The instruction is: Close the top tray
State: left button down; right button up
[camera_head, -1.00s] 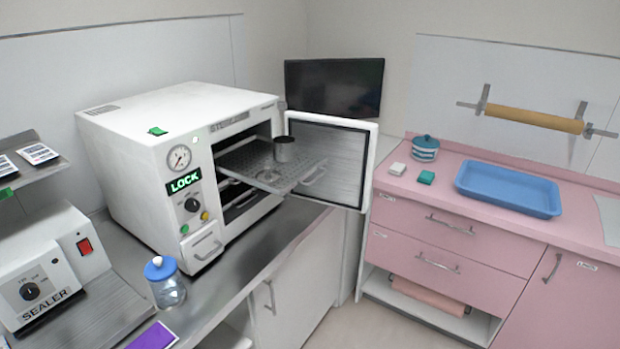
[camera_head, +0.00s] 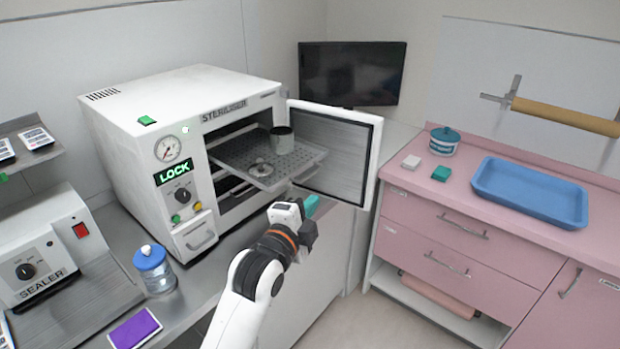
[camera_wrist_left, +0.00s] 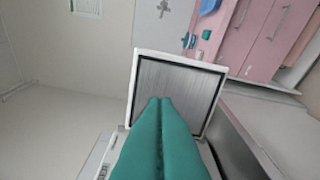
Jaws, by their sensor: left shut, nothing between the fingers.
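The top tray (camera_head: 232,152) is a perforated metal tray pulled part of the way out of the white sterilizer (camera_head: 135,130). A metal cup (camera_head: 282,140) stands on it, with a small round metal piece (camera_head: 261,168) beside the cup. The sterilizer door (camera_head: 335,155) stands open to the right; it also shows in the left wrist view (camera_wrist_left: 190,85). My left gripper (camera_head: 311,205) is just in front of and below the tray's front edge, near its handle. Its teal fingers are shut and empty in the left wrist view (camera_wrist_left: 159,105). My right gripper is not in view.
A jar with a blue lid (camera_head: 152,268) and a purple pad (camera_head: 135,328) are on the steel counter. A sealer (camera_head: 45,250) stands at the left. A pink cabinet with a blue tray (camera_head: 530,192) is at the right.

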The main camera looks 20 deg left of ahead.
pick_arm(q)
jog(key=w+a+f+p, duration=0.1)
jog(key=w+p, duration=0.3)
jog(key=w, duration=0.6)
jog(key=shift+a+f, duration=0.2)
jog(key=shift+a, duration=0.7)
jog(key=shift+w, duration=0.1)
